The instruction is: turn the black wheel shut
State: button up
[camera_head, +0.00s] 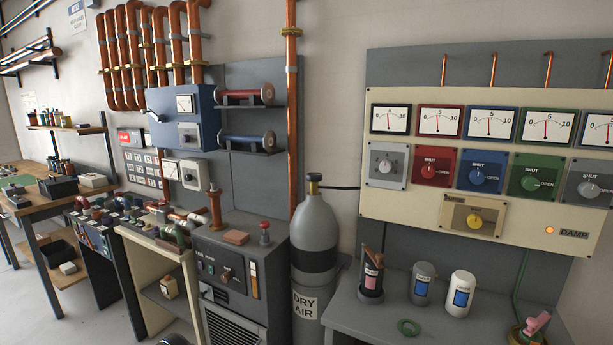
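A cream panel (400,225) on the right carries a row of round knobs on coloured plates. The far right plate is dark grey, with a grey knob (588,190) marked SHUT above; the right picture edge cuts this plate. I cannot tell whether this is the black wheel, and no plainly black wheel shows on the panel. To its left are a green knob (528,183), a blue knob (477,177), a red knob (428,171) and a light grey knob (385,165). A yellow knob (474,221) sits below. My gripper is not in view.
Above the knobs are dial gauges (491,122). Floor shows at the far left.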

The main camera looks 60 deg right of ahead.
aim_at(313, 176)
jog(key=z, duration=0.5)
jog(key=i, duration=0.8)
jog(key=z, duration=0.8)
